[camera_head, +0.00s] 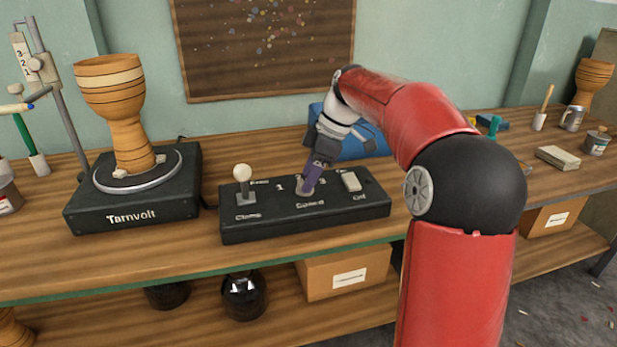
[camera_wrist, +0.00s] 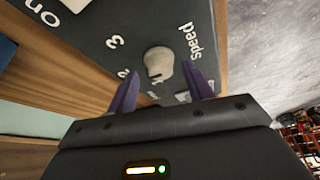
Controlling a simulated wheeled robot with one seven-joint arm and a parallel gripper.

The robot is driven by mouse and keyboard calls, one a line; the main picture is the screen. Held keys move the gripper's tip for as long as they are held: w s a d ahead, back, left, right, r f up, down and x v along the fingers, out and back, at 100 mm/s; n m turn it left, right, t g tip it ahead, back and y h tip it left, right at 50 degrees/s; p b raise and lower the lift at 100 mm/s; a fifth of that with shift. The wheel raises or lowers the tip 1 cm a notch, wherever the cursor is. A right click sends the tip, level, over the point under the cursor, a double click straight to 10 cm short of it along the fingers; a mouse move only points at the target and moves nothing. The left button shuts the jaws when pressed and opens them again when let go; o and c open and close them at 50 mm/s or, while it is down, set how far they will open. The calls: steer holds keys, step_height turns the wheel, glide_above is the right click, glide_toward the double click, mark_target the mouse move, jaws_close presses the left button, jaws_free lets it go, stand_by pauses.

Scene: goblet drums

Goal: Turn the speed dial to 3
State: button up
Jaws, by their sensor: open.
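The speed dial (camera_wrist: 158,63) is a small pale grey knob on the sloping top of the black control box (camera_head: 240,226). In the wrist view the "Speed" label is to its right and the numerals 3 and 2 to its left. In the head view the dial (camera_head: 304,192) is partly covered by my gripper (camera_head: 308,188). My gripper's purple fingers (camera_wrist: 160,68) are open, one on each side of the dial in the wrist view. I cannot tell whether they touch it. I cannot clearly read which numeral the dial points to.
On the same box, a white-knobbed clamp lever (camera_head: 243,178) stands left of the dial and a pale on/off switch (camera_head: 351,181) sits right. A goblet drum (camera_head: 119,115) stands on the Tarnvolt turntable (camera_head: 130,213) at left. A blue object (camera_head: 362,146) lies behind the box.

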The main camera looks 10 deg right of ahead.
steer(key=shift+a+f, duration=0.2)
steer(key=shift+f, duration=0.25)
steer(key=shift+c, duration=0.4)
steer(key=c, duration=0.9)
steer(key=shift+m, duration=0.4)
steer(key=shift+s+a+m+t+h+b, duration=0.1)
steer(key=shift+m+t+h+b, duration=0.2)
steer(key=shift+m+t+b, duration=0.45)
steer(key=m, duration=0.4)
steer(key=shift+s+a+t+h, duration=0.1)
steer(key=shift+s+t+h, duration=0.05)
steer(key=shift+t+h, duration=0.2)
steer(key=m+h, duration=0.1)
steer(key=m, duration=0.1)
steer(key=m+h, duration=0.1)
steer(key=m, duration=0.2)
steer(key=shift+a+m+t, duration=0.15)
steer(key=shift+m+t, duration=0.1)
steer(key=shift+t, duration=0.15)
